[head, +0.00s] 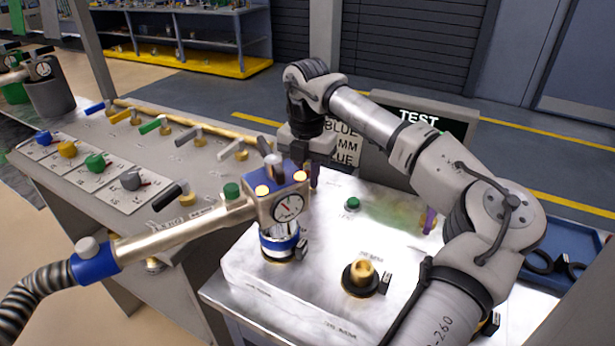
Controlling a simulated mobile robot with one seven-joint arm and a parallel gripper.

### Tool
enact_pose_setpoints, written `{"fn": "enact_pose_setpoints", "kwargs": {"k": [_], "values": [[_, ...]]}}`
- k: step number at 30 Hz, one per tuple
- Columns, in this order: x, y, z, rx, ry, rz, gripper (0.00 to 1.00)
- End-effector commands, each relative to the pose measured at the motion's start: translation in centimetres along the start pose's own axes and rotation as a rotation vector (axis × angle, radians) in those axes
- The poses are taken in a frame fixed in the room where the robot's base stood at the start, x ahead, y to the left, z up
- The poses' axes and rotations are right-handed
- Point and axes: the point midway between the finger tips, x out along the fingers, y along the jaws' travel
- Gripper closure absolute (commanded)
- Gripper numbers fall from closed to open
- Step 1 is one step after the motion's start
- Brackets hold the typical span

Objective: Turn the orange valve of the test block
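The test block (320,300) is a pale metal block in the lower middle of the head view. I cannot make out an orange valve on it; my arm covers its right side. My gripper (307,158) hangs downward over the far left part of the block, behind the nozzle head. Its fingertips are partly hidden, so I cannot tell whether it is open or holds something. A small purple piece (430,219) shows at the block's far right beside my arm. A brass fitting (363,272) on a black base stands at the front.
A coolant nozzle (180,235) with a gauge sits on the blue-ringed port (279,243), its hose running left. A green button (352,203) is on the block. The left bench (85,180) carries coloured knobs and valve handles. A TEST display (450,124) stands behind.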

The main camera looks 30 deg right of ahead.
Motion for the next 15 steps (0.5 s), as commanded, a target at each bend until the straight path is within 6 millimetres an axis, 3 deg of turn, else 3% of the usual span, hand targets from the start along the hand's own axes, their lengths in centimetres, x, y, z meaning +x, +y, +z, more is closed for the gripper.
{"fn": "enact_pose_setpoints", "kwargs": {"k": [14, 15], "values": [[-0.27, 0.11, 0.18, 0.018, -0.008, 0.005, 1.0], [-0.28, 0.11, 0.18, 0.018, -0.008, 0.005, 0.77]]}}
